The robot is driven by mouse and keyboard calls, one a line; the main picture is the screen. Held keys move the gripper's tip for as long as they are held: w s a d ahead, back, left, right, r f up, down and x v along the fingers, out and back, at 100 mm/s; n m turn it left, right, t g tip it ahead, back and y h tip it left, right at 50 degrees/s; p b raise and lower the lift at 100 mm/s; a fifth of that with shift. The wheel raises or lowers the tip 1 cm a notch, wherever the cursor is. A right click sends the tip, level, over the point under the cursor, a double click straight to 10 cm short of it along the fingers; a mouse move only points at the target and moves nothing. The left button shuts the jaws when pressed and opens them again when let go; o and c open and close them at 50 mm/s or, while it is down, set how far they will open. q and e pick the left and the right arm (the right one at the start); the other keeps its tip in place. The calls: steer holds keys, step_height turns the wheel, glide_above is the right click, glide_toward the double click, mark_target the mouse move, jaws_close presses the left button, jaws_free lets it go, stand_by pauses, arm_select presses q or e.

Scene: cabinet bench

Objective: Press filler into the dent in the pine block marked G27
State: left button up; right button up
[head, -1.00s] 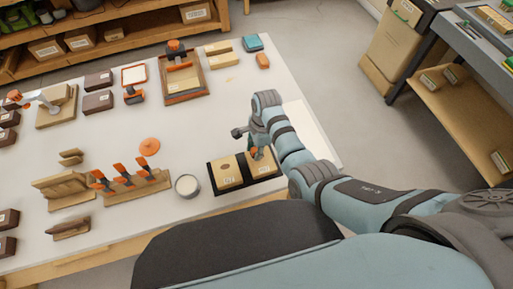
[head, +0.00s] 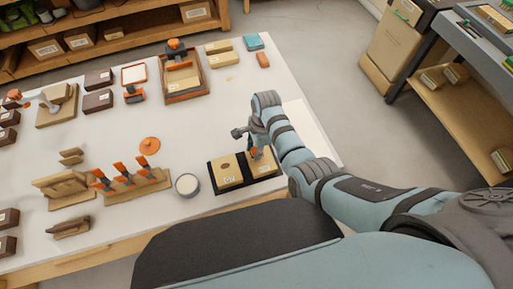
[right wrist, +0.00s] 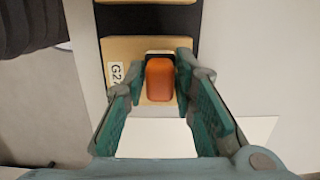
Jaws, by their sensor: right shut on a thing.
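My right gripper (right wrist: 160,95) is shut on an orange-handled tool (right wrist: 160,78), held between its two teal fingers. The tool's working end is hidden below the handle. In the right wrist view it is over a pine block (right wrist: 118,50) whose label (right wrist: 117,75) reads G2 and a partly covered character. The dent in this block is hidden; I cannot tell whether the tool touches it. In the head view the right gripper (head: 260,150) is over the right block (head: 270,168) in a black tray (head: 235,190). The left block (head: 226,170) shows a dark dent. My left gripper is out of view.
A round tub with pale contents (head: 188,185) stands left of the tray, with an orange disc (head: 149,146) behind it. A rack with orange-handled tools (head: 130,185) stands further left. The bench is clear behind the tray.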

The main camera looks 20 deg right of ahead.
steer(key=shift+f, duration=0.45)
steer(key=shift+d+r, duration=0.15)
steer(key=shift+d, duration=1.1)
steer(key=shift+a, duration=0.1)
steer(key=shift+a, duration=1.2)
steer(key=shift+d+p, duration=0.1)
steer(key=shift+p, duration=0.2)
steer(key=shift+d+f, duration=0.2)
steer(key=shift+d, duration=1)
